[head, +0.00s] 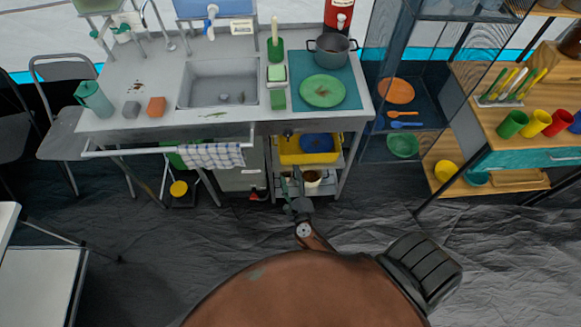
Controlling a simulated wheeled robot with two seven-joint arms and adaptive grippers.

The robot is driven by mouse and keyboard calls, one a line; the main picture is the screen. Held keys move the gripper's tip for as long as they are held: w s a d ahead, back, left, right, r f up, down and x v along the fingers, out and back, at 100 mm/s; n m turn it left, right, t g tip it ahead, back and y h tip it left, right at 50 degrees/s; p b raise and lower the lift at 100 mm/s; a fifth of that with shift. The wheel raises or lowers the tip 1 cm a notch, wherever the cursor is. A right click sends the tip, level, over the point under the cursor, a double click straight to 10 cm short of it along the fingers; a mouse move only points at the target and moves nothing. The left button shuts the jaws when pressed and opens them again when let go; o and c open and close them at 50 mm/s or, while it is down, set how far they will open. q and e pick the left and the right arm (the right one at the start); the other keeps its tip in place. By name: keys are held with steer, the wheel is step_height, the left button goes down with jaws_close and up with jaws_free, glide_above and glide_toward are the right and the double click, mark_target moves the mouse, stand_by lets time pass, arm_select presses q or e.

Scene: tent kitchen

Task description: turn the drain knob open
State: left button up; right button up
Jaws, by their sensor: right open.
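A grey tank (238,174) stands on the floor below the sink counter. A small red and black fitting (258,194) sits low at its right front; it may be the drain knob, but it is too small to tell its setting. My right gripper (292,184) is in front of the lower shelf, to the right of this fitting and apart from it in the picture. Its fingers point toward the counter and are spread, with nothing seen held. My left gripper is not in view.
The sink (219,84) is in the counter above. A checked towel (211,155) hangs on the front rail (120,152). A yellow bin (309,150) and cups are on the shelf. A yellow-topped object (179,189) stands on the floor to the left. The dark floor in front is clear.

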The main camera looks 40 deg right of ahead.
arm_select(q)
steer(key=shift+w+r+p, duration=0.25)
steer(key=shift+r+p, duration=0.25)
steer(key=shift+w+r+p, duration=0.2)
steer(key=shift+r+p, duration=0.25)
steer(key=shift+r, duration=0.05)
arm_select(e)
steer(key=s+a+f+n+g+y, duration=0.1)
steer(key=s+f+n+y, duration=0.1)
steer(key=f+n, duration=0.3)
steer(key=s+a+f+n+g+y, duration=0.1)
steer(key=s+f+n, duration=0.3)
steer(key=f, duration=0.5)
steer(key=shift+s+a+f+n+y, duration=0.15)
steer(key=shift+s+f+n+y, duration=0.2)
steer(key=shift+n+y, duration=0.65)
